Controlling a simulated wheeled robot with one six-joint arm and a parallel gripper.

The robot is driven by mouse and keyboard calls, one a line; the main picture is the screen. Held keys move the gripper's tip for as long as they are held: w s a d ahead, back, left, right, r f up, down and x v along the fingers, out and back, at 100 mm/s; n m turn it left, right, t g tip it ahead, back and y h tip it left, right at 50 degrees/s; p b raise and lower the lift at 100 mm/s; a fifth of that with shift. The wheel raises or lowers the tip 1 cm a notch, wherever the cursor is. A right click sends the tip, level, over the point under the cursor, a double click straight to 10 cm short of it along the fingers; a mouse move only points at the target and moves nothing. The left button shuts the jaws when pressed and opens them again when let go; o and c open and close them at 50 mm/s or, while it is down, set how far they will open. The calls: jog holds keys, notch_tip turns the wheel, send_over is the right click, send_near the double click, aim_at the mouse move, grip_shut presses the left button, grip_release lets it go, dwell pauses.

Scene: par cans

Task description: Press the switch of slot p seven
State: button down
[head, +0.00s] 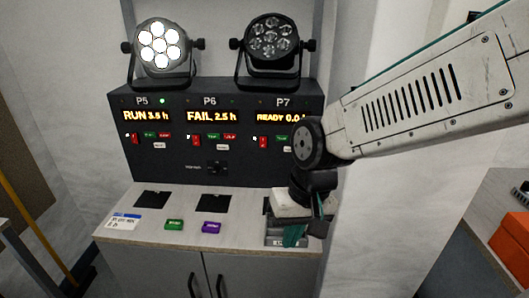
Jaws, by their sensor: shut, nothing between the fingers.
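The slot P7 panel (283,117) is at the right of the black control box, with a display reading READY 0.0 and the end hidden behind my arm. Its red switch (263,142) shows at the lower left of that panel, with a green button (281,139) beside it. Anything further right there is hidden by my arm. My gripper (294,236) is shut and empty, pointing down low over the right end of the counter, below and apart from the P7 switch. I cannot tell whether its tips touch anything.
Slot P5 (142,115) reads RUN under a lit lamp (158,48); P6 (209,116) reads FAIL. A dark lamp (271,48) stands above P7. The counter (180,240) holds a green block (174,225), a purple block (211,228) and a grey box (274,239) near my gripper.

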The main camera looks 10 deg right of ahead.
aim_at(265, 146)
jog(key=w+a+f+m+t, duration=0.4)
jog(key=w+m, duration=0.1)
jog(key=w, duration=0.3)
jog(key=w+a+f+m+t, duration=0.4)
jog(key=w+f+m, duration=0.15)
jog(key=w, duration=0.25)
jog(key=w+d+r+m+t+h, duration=0.5)
jog(key=d+r+m+t+h, duration=0.2)
jog(key=r+m, duration=0.2)
jog(key=shift+w+d+r+m, duration=0.2)
jog(key=shift+w+r+m, duration=0.15)
jog(key=shift+m, duration=0.7)
jog(key=x, duration=1.4)
